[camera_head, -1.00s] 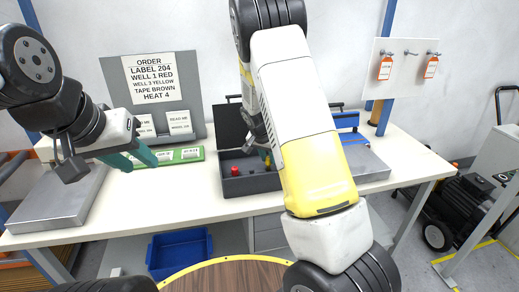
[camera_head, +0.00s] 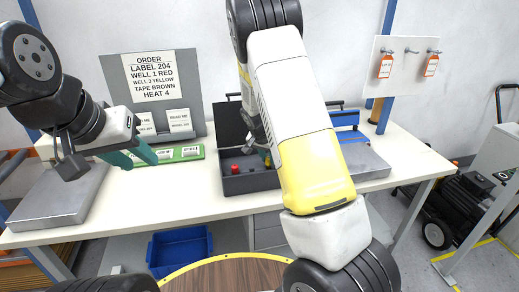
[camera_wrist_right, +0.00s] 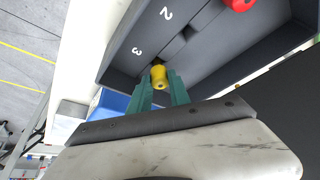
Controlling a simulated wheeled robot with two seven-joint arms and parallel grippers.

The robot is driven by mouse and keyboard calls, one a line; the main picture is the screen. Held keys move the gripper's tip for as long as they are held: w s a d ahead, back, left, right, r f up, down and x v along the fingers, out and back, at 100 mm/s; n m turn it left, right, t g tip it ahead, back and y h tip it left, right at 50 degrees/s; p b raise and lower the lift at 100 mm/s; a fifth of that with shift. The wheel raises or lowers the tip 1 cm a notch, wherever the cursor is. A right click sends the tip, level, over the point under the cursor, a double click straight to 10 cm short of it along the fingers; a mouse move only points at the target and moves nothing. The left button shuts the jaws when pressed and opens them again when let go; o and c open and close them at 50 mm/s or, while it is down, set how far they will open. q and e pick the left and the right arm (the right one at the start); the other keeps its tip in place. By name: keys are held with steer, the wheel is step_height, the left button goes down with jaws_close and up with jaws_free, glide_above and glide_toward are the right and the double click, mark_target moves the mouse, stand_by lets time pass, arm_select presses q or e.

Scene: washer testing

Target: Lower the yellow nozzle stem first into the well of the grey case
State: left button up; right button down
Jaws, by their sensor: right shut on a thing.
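The yellow nozzle (camera_wrist_right: 159,77) is between the green fingers of my right gripper (camera_wrist_right: 160,90), which is shut on it. In the right wrist view it overlaps the grey case (camera_wrist_right: 120,66) beside the printed 3; its stem is hidden, so I cannot tell how deep it sits. In the head view the open case (camera_head: 252,184) stands on the table, and my right gripper (camera_head: 264,155) is over its right part, mostly hidden by my arm. My left gripper (camera_head: 142,156) is open and empty over the table's left side.
A red nozzle (camera_head: 235,168) sits in the left part of the case; it also shows in the right wrist view (camera_wrist_right: 238,4). A grey order board (camera_head: 160,90) stands behind. Metal plates lie at both table ends.

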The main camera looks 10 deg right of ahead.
steer(key=shift+f, duration=0.7)
stand_by(0.7)
steer(key=c, duration=1.1)
jaws_free()
steer(key=shift+c, duration=0.2)
steer(key=v, duration=0.7)
steer(key=shift+s+r, duration=0.15)
steer(key=shift+r, duration=0.2)
steer(key=shift+s+r, duration=0.1)
steer(key=s+a+r+n+y, duration=0.1)
steer(key=s+r+n, duration=0.1)
steer(key=s+r, duration=0.5)
steer(key=s+r+n+t+y, duration=0.1)
steer(key=s+r+n+y, duration=0.1)
steer(key=s+r, duration=0.5)
steer(key=s+a+r+n+t+y, duration=0.1)
steer(key=s+r, duration=0.6)
steer(key=s, duration=0.9)
steer(key=n+y, duration=0.1)
steer(key=n, duration=0.1)
steer(key=shift+a+n, duration=0.35)
steer(key=shift+n, duration=0.05)
